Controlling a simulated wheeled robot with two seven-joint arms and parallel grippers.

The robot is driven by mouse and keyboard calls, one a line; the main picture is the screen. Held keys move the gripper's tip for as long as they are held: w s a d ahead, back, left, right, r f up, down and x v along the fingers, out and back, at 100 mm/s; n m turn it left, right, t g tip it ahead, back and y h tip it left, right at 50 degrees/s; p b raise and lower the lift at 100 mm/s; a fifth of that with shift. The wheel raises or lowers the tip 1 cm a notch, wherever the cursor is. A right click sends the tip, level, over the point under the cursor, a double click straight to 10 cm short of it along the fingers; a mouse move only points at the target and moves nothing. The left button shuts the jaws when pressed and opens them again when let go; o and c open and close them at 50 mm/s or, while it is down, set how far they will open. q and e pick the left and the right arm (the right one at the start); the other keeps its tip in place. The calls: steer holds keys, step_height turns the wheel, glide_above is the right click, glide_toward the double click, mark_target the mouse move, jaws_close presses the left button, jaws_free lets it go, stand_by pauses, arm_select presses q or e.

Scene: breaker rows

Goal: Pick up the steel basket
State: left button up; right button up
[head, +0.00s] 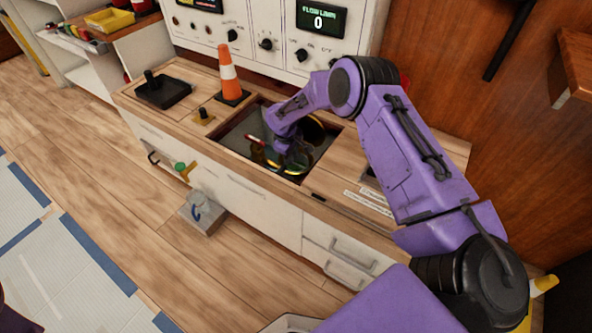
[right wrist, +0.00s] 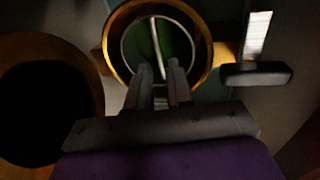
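The steel basket (right wrist: 190,35) shows in the right wrist view as a round thin-rimmed vessel with a dark green inside and a pale bar-like handle (right wrist: 156,45) across it. It sits inside a yellow-orange ring (right wrist: 122,28). My right gripper (right wrist: 160,70) is at the near rim of the basket. Its two fingers are apart, with the near end of the handle between them; I see no clear contact. In the head view my right gripper (head: 290,163) reaches down into the counter recess and hides most of the basket. My left gripper is not in view.
The recess (head: 240,128) has wooden edges around my right arm. An orange cone (head: 229,78), a black tray (head: 163,92) and a small knob (head: 203,115) stand to its left. A dark round opening (right wrist: 45,110) and a black-based block (right wrist: 256,72) flank the basket.

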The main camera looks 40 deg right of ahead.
steer(key=f, duration=0.2)
steer(key=shift+d+f, duration=0.25)
steer(key=shift+f, duration=0.15)
steer(key=shift+r, duration=0.2)
steer(key=shift+c, duration=0.3)
jaws_close()
stand_by(0.5)
